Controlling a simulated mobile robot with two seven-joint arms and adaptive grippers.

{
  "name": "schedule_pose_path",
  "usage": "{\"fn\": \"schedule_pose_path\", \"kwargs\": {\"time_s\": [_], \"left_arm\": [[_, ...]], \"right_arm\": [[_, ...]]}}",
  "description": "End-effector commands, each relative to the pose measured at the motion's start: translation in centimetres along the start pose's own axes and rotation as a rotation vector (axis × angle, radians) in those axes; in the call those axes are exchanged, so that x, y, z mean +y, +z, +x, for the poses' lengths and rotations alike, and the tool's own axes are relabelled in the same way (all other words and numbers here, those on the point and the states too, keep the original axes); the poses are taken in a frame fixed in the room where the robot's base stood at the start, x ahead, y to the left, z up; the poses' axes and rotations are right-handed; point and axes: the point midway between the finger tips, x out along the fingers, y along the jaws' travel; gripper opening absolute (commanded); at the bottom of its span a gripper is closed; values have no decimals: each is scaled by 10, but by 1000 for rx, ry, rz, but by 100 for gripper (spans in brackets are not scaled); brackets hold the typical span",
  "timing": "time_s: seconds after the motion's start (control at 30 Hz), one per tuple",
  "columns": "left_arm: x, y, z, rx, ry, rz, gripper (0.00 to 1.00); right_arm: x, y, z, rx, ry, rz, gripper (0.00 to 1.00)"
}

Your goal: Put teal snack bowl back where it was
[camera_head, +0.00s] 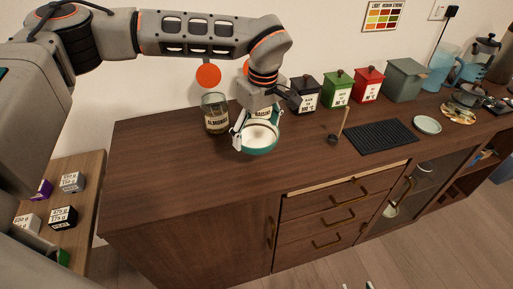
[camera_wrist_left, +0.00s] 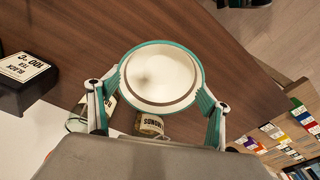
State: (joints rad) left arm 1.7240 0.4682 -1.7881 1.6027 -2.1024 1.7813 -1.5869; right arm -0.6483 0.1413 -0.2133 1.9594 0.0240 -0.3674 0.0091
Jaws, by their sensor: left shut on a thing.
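The teal snack bowl (camera_head: 262,151) has a white inside and looks empty. It is over the wooden counter in front of two jars, upright or nearly so. My left gripper (camera_head: 257,136) is shut on it, with one finger on each side of its rim. In the left wrist view the bowl (camera_wrist_left: 160,77) sits between the two fingers of my left gripper (camera_wrist_left: 159,101). I cannot tell whether its base touches the counter. Only the fingertips of my right gripper (camera_head: 357,286) show at the bottom edge of the head view, apart from each other.
An almonds jar (camera_head: 215,115) and a partly hidden raisins jar (camera_head: 262,112) stand behind the bowl. Black (camera_head: 305,94), green (camera_head: 338,90) and red (camera_head: 368,85) canisters stand to the right. A black ribbed mat (camera_head: 382,136) lies farther right. The counter's left part is clear.

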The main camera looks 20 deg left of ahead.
Motion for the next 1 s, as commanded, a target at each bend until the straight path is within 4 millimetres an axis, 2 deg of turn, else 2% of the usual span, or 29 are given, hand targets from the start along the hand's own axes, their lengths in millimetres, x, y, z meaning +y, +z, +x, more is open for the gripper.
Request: {"fn": "schedule_pose_path", "kwargs": {"time_s": [0.1, 0.27, 0.53, 0.93, 0.97, 1.0], "left_arm": [[0, 2, 13, -1, 0, 0, 49], [0, 3, 21, 0, 1, 1, 49], [0, 7, 56, -1, 0, 1, 49], [0, 8, 62, 0, 1, 1, 49], [0, 8, 62, 0, 0, 1, 81], [0, 8, 62, 0, 0, 1, 91]], "right_arm": [[0, 1, 0, -2, 0, 0, 40], [0, 1, 0, -2, 1, 1, 40], [0, -2, -1, 1, 2, 2, 40], [1, -3, 0, 5, 2, 2, 40], [1, -3, 0, 5, 2, 2, 40], [1, -3, 0, 5, 2, 2, 40]]}}
